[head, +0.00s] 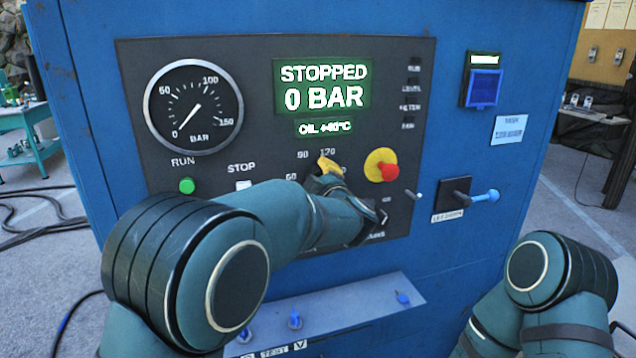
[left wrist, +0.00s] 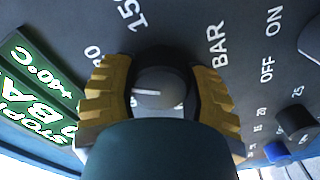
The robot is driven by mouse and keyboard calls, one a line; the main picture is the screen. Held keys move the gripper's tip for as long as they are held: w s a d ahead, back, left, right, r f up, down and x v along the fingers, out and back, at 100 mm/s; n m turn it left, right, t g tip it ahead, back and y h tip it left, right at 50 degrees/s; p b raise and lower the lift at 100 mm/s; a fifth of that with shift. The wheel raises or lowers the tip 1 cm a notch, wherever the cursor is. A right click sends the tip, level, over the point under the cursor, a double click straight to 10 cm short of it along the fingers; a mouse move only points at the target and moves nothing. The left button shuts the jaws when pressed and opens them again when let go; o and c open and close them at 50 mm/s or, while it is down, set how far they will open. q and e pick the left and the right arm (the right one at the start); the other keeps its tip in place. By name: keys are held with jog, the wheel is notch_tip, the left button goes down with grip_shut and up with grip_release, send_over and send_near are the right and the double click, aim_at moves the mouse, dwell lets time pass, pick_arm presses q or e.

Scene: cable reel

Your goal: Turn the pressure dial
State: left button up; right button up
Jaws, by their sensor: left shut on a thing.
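The pressure dial (left wrist: 160,92) is a dark round knob with a white pointer line, on the dark panel in the left wrist view. My left gripper (left wrist: 163,95) has its yellow ridged fingers on both sides of the dial, shut on it. In the head view my left gripper (head: 327,168) is at the scale marked 90 and 120, and my arm hides the dial there. The display (head: 322,86) reads STOPPED, 0 BAR. The gauge (head: 194,107) needle points near 0. My right arm shows at lower right; its gripper is out of view.
A red button on a yellow base (head: 388,171) sits just right of my left gripper. The green RUN button (head: 187,186) and white STOP button (head: 243,185) are to the left. A blue lever (head: 485,196) sticks out at the right. A sloped ledge (head: 345,312) lies below.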

pick_arm(q)
jog(key=shift+f, duration=0.1)
dwell(0.3)
jog(key=o, duration=1.2)
jog(key=v, duration=1.2)
